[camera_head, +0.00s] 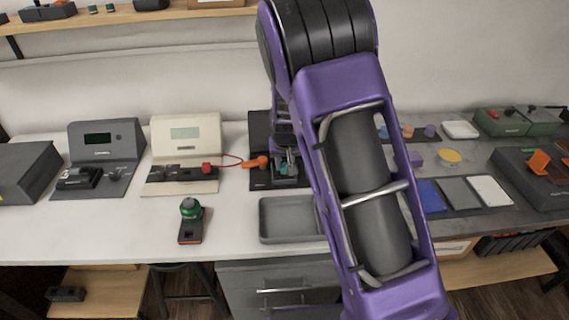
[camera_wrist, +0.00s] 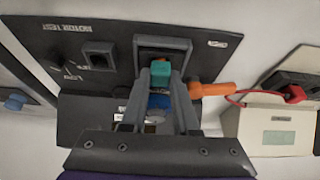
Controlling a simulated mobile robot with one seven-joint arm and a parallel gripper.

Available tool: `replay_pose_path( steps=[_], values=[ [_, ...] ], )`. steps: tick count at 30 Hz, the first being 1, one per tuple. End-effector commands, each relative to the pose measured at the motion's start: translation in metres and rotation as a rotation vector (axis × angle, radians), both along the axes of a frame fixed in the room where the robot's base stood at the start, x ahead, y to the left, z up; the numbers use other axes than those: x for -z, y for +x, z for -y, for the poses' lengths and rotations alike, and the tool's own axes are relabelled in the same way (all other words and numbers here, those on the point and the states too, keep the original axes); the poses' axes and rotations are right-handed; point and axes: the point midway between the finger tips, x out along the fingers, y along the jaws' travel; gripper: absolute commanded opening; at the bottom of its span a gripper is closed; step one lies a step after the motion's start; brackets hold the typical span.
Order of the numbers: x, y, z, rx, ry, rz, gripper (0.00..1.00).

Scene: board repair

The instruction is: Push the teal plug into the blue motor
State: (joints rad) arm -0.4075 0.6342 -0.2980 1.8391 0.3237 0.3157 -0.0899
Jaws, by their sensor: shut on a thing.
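The teal plug (camera_wrist: 162,70) is between the fingertips of my gripper (camera_wrist: 161,78) in the wrist view. My gripper is shut on it. A blue part (camera_wrist: 158,102), which looks like the blue motor, shows between the fingers beside the plug; the fingers hide much of it. I cannot tell how deep the plug sits in it. Both are at the grey cradle of the black motor test board (camera_wrist: 105,30). In the head view the teal plug (camera_head: 285,170) is a small patch below my gripper (camera_head: 284,155), partly hidden by my arm.
An orange connector (camera_wrist: 210,89) on a red cable lies close beside my gripper. A cream tester (camera_head: 187,135) stands to the left in the head view. An empty grey tray (camera_head: 262,230) lies in front. A green-topped device (camera_head: 190,209) stands at left, with free bench around it.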

Motion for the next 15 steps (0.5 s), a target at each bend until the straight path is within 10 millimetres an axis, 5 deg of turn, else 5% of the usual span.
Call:
replay_pose_path(
  steps=[11, 12, 15],
  values=[
    [0.002, 0.0, 0.0, 0.0, 0.0, 0.0, 0.0],
    [0.002, 0.0, 0.0, 0.0, 0.0, 0.0, 0.36],
    [0.0019, 0.0, 0.0, 0.0, 0.0, 0.0, 0.54]
  ],
)
